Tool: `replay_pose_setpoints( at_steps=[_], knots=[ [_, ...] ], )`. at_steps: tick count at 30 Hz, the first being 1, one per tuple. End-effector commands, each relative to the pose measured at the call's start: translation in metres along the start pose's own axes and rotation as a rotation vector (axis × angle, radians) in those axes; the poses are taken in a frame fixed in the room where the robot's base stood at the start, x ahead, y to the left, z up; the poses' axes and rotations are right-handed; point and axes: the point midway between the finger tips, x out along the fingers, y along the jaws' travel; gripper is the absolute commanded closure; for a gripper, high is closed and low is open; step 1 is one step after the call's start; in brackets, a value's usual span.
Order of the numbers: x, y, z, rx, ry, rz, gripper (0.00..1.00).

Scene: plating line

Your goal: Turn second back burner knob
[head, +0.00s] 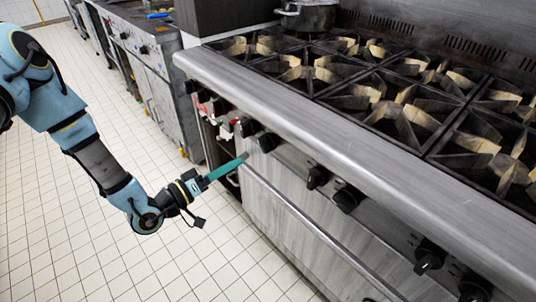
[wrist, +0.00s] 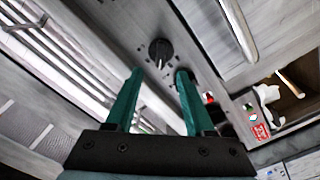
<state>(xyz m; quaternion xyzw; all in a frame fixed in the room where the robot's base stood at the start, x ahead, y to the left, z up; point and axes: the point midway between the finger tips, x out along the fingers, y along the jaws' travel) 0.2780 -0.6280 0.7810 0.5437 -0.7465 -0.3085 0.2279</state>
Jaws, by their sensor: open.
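The stove's front panel carries a row of black burner knobs, in the head view among them one knob (head: 268,142) just beyond my fingertips. My gripper (head: 244,156) is at the panel's left part, its green fingers pointing at it. In the wrist view one round black knob (wrist: 159,50) with a pale pointer lies ahead, between the lines of the open fingers (wrist: 158,74). The fingers look empty and apart from the knob. I cannot tell which knob is the second back one. Further knobs (head: 317,177) sit to the right.
The stove's thick front rail (head: 330,120) overhangs the knobs. A long oven door handle (head: 310,227) runs below them. A pot (head: 306,16) stands on the back burners. Red and white items (head: 226,128) sit in an open bay at left. The tiled floor (head: 90,230) is clear.

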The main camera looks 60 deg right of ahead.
Motion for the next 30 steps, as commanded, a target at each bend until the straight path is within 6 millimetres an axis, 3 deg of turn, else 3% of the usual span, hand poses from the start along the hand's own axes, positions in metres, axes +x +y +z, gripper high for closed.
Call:
replay_pose_setpoints(
  at_steps=[15,21,30],
  knots=[
    [0.086,0.001,-0.002,0.004,-0.002,-0.003,0.46],
    [0.099,-0.001,-0.001,0.002,-0.001,-0.004,0.46],
    [0.101,-0.001,-0.001,0.002,-0.001,-0.004,0.47]
  ],
)
